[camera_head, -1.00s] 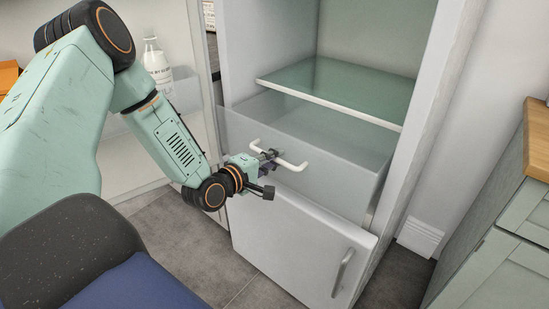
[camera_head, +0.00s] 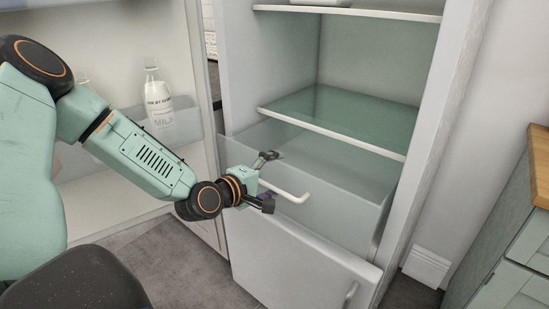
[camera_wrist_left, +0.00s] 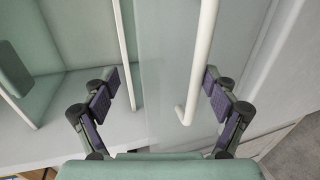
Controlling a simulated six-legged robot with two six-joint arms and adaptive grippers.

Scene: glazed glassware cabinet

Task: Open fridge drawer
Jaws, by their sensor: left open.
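The fridge drawer (camera_head: 335,205) is a translucent bin below the glass shelves. Its front stands somewhat forward of the shelf edge above. A white bar handle (camera_head: 292,192) runs across its front. My left gripper (camera_head: 268,181) is open at the handle's left part, one finger above and one below it. In the left wrist view the handle (camera_wrist_left: 202,70) passes between the spread fingers, closer to the right finger, and my left gripper (camera_wrist_left: 162,92) is not closed on it. The handle's left end is partly hidden by the gripper in the head view. My right gripper is out of view.
The open fridge door (camera_head: 110,205) is at left, with a milk bottle (camera_head: 158,98) in its bin. A white lower door (camera_head: 295,262) with its own handle sits below the drawer. A green cabinet (camera_head: 515,235) stands at right. A glass shelf (camera_head: 335,118) is above the drawer.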

